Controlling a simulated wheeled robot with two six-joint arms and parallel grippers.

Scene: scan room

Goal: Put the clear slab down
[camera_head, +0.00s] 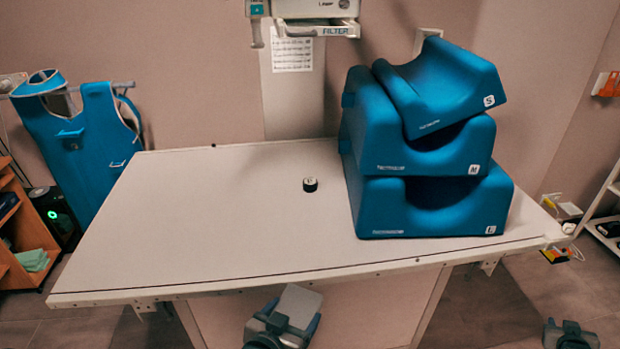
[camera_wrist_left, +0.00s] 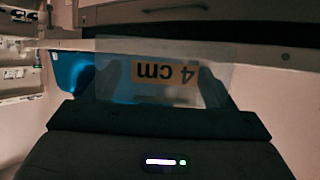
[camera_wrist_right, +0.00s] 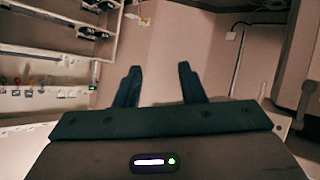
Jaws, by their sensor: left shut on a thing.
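The clear slab (camera_head: 299,302) is in my left gripper (camera_head: 291,316), in front of the table's front edge and lower in the head view than the tabletop. In the left wrist view the slab (camera_wrist_left: 120,62) is a see-through plate with an upside-down "4 cm" label, held between the fingers. My right gripper (camera_head: 571,335) is at the bottom right of the head view, away from the table. In the right wrist view its fingers (camera_wrist_right: 159,72) are apart with nothing between them.
The white table (camera_head: 200,220) is mostly bare on its left and middle. A small dark round puck (camera_head: 310,184) stands near its centre. Three stacked blue foam supports (camera_head: 430,205) fill the right side. A blue apron (camera_head: 75,140) hangs at the left.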

